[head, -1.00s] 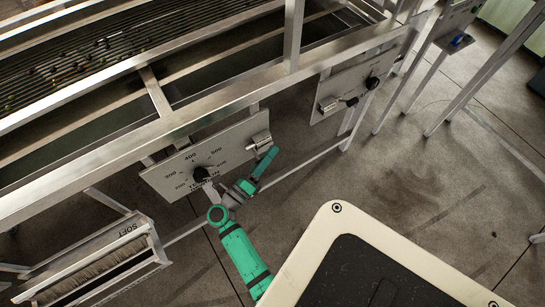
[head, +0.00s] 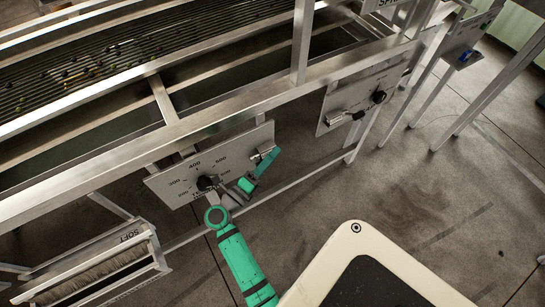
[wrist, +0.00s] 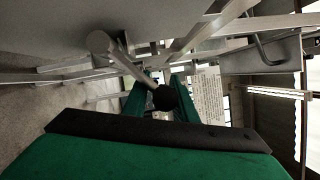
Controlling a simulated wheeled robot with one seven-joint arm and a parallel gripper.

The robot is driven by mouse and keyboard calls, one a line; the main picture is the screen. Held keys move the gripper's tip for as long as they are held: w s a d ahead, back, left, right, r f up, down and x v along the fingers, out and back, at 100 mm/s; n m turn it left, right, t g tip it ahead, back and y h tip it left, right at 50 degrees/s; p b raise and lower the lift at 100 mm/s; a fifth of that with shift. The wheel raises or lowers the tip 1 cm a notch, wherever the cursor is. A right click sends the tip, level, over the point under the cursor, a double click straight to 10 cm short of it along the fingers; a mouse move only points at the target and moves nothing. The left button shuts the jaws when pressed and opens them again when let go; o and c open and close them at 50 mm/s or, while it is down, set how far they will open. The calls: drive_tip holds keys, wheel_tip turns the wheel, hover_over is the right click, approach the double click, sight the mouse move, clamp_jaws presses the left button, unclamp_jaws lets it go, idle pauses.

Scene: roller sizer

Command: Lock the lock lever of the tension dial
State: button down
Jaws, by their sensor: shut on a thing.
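The grey tension panel (head: 165,185) hangs under the frame rail in the head view, with printed numbers around a black dial knob (head: 207,182). The lock lever (head: 264,152) sits near the panel's right end. In the wrist view the lever is a metal rod (wrist: 122,58) running from a round pivot at upper left to a black ball end (wrist: 165,97). My green gripper (head: 268,163) is at the lever, right of the dial. Its fingers (wrist: 160,98) are shut on the lever's ball end. In the head view my gripper partly hides the lever.
A second panel (head: 350,100) with its own lever and black knob is to the right. A brush unit (head: 95,265) marked SOFT stands at lower left. Metal rails and legs surround the panel. Open floor (head: 440,190) lies to the right.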

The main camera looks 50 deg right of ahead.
drive_tip(key=shift+w+a+t, duration=0.3)
drive_tip(key=shift+w, duration=0.35)
drive_tip(key=c, duration=1.6)
unclamp_jaws()
drive_tip(key=shift+o, duration=0.2)
drive_tip(key=shift+s+d, duration=0.1)
drive_tip(key=a+f, duration=0.1)
drive_tip(key=a, duration=0.9)
drive_tip(key=shift+s+a+f, duration=0.2)
drive_tip(key=shift+s+a, duration=0.15)
drive_tip(key=shift+s, duration=0.1)
